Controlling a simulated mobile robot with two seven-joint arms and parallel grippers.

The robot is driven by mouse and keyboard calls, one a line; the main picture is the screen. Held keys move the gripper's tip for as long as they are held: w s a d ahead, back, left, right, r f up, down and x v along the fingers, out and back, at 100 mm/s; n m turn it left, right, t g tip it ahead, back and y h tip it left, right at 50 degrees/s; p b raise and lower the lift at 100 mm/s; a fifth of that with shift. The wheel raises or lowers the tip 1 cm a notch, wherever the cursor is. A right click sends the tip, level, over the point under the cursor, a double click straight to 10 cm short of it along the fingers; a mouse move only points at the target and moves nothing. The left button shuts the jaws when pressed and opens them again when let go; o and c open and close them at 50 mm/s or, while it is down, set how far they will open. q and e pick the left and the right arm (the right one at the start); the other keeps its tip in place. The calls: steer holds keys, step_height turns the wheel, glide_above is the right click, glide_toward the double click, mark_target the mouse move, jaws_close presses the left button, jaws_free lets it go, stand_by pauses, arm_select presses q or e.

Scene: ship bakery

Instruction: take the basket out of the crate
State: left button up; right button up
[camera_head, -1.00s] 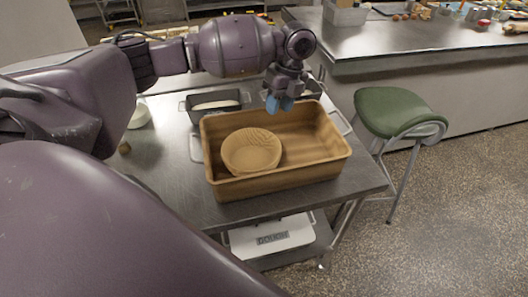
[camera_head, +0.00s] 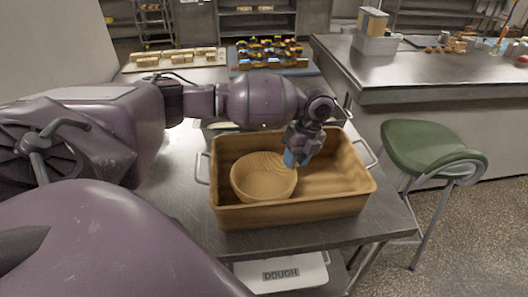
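The wooden crate (camera_head: 292,212) stands on the metal table, open at the top. The round, ribbed basket (camera_head: 263,180) sits inside it at the left. My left gripper (camera_head: 290,159) reaches over the crate's back wall, with its blue fingertips pointing down close to the basket's right rim. I cannot tell whether the fingertips touch the rim or how far apart they are. My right gripper is not in view.
A green stool (camera_head: 430,148) stands right of the table. A white box marked DOUGH (camera_head: 282,272) is below the tabletop. Loaves and coloured items lie on trays at the back. A steel counter (camera_head: 430,75) is at the back right.

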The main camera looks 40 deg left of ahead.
mark_target(288, 172)
arm_select(q)
steer(key=shift+a+x, duration=0.15)
steer(key=shift+x, duration=1.15)
steer(key=shift+a+x, duration=0.2)
steer(key=shift+x, duration=1.1)
steer(key=shift+s+r, duration=0.1)
jaws_close()
